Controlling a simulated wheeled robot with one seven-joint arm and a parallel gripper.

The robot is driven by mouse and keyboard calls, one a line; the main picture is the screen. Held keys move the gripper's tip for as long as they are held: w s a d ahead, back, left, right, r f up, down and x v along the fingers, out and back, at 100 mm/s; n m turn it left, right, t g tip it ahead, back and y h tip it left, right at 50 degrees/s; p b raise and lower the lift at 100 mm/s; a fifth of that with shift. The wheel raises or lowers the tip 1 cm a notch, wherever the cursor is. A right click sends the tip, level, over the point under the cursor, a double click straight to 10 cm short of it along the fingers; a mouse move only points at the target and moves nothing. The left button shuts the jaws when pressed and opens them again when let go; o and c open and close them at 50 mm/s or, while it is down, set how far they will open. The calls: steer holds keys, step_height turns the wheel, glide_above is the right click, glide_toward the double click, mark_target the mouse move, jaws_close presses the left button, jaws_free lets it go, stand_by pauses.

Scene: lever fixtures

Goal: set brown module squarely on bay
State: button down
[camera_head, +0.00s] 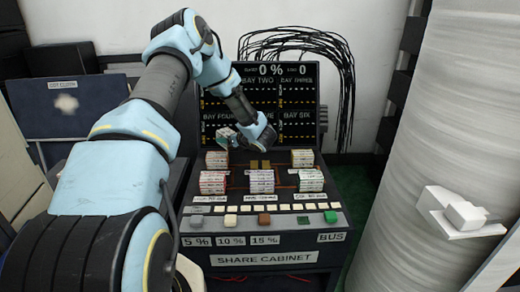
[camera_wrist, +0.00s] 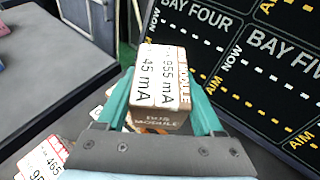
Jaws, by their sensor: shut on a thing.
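A brown module (camera_wrist: 160,90) with white labels reading "955 mA" and "45 mA" sits between the two teal fingers of my gripper (camera_wrist: 163,112) in the wrist view. Its near brown face reads "BUS MODULE". In the head view my gripper (camera_head: 240,138) is above the back left of the cabinet deck, and the module (camera_head: 226,136) shows only partly beside it. The module looks tilted in that view. A bare spot with gold-brown pads (camera_head: 259,165) lies at the back middle of the deck, apart from the module. Which bay the task means cannot be told.
Stacks of white-labelled modules stand at back left (camera_head: 216,160), back right (camera_head: 302,158), front left (camera_head: 212,182), front middle (camera_head: 261,181) and front right (camera_head: 310,180). A black display panel (camera_head: 290,100) rises behind. Coloured buttons (camera_head: 264,218) line the cabinet front.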

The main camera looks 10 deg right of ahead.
steer(key=n+y+b, duration=0.2)
glide_above(260, 165)
steer(key=f, duration=0.2)
steer(key=shift+g, duration=0.4)
steer(key=shift+f+b, duration=1)
steer(key=shift+f, duration=2.05)
steer(key=shift+f+b, duration=0.55)
jaws_free()
